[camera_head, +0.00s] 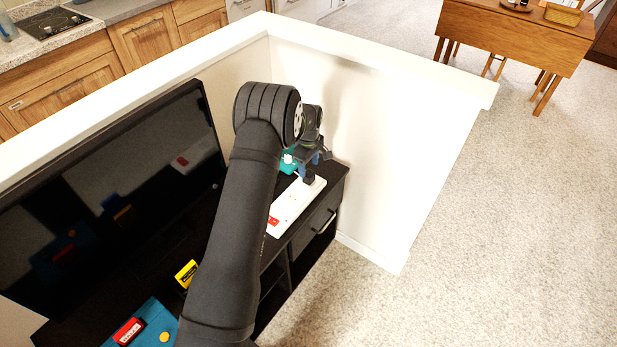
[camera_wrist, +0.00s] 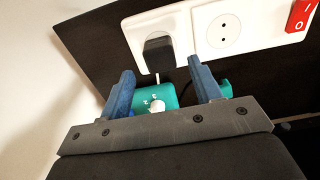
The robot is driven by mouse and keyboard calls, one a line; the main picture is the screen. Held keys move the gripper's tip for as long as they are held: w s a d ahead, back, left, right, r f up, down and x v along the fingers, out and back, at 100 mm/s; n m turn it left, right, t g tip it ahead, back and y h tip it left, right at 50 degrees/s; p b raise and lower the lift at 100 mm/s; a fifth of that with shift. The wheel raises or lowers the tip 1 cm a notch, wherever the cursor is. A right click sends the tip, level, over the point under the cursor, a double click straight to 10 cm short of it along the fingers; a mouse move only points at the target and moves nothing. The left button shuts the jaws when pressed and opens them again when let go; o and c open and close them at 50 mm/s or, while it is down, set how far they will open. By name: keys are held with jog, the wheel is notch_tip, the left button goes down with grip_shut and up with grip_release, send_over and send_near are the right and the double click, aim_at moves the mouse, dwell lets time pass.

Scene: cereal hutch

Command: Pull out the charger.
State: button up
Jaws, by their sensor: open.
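A black charger (camera_wrist: 158,48) is plugged into the end socket of the white power strip (camera_wrist: 190,32), with a short pale cable at its lower edge. In the head view the strip (camera_head: 293,207) lies on the black cabinet, and a dark shape at its far end is probably the charger (camera_head: 309,179). My gripper (camera_wrist: 161,66) is open, its two blue fingers apart, one on each side of the charger's lower end in the picture. I cannot tell whether they touch it. In the head view my gripper (camera_head: 315,161) is over the strip's far end, partly hidden by my wrist.
A teal device (camera_wrist: 170,96) with a white knob is beyond the fingers; it also shows in the head view (camera_head: 288,166). The strip has a red switch (camera_wrist: 300,14). A white half-wall (camera_head: 372,150) stands close behind, and a television (camera_head: 110,200) at left.

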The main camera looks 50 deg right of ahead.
aim_at(309, 173)
jog(key=shift+f, duration=2.75)
grip_shut()
jog(key=shift+r, duration=3.05)
